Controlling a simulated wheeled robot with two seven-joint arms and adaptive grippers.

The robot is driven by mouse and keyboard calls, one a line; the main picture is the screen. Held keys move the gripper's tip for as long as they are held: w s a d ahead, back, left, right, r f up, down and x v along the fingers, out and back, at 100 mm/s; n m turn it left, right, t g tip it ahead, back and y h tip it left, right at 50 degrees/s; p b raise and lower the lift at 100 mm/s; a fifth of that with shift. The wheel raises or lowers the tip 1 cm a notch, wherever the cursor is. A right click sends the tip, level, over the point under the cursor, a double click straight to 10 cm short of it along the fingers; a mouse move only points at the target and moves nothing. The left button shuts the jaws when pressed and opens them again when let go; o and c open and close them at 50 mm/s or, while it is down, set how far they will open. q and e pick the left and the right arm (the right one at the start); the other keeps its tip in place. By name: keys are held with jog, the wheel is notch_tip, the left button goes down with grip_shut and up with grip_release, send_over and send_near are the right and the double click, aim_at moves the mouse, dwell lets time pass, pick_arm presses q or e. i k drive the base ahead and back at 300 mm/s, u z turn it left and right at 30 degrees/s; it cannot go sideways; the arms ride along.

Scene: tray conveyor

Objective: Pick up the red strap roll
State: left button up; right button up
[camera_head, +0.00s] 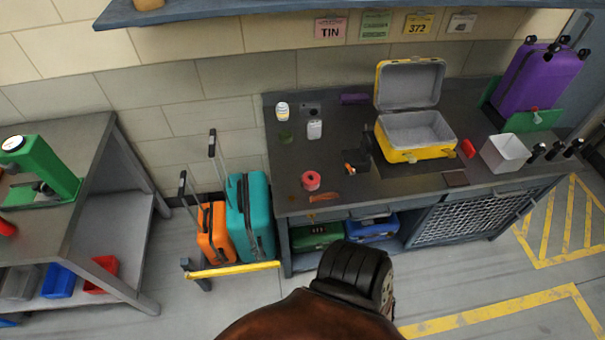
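The red strap roll (311,181) is a short, pinkish-red ring with a dark centre. It lies on the dark workbench (300,151), near the front edge and left of the open yellow suitcase (416,154). Nothing covers it and nothing touches it that I can see. Neither of my grippers can be made out in the head view.
A brown strip (324,197) lies just in front of the roll. A white bottle (282,110) and a small white container (314,129) stand behind it. Orange (214,236) and teal (250,215) suitcases with raised handles stand left of the bench.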

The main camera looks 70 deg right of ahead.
aim_at(310, 180)
jog(key=z, duration=0.6)
jog(key=i, duration=0.9)
jog(key=z, duration=0.85)
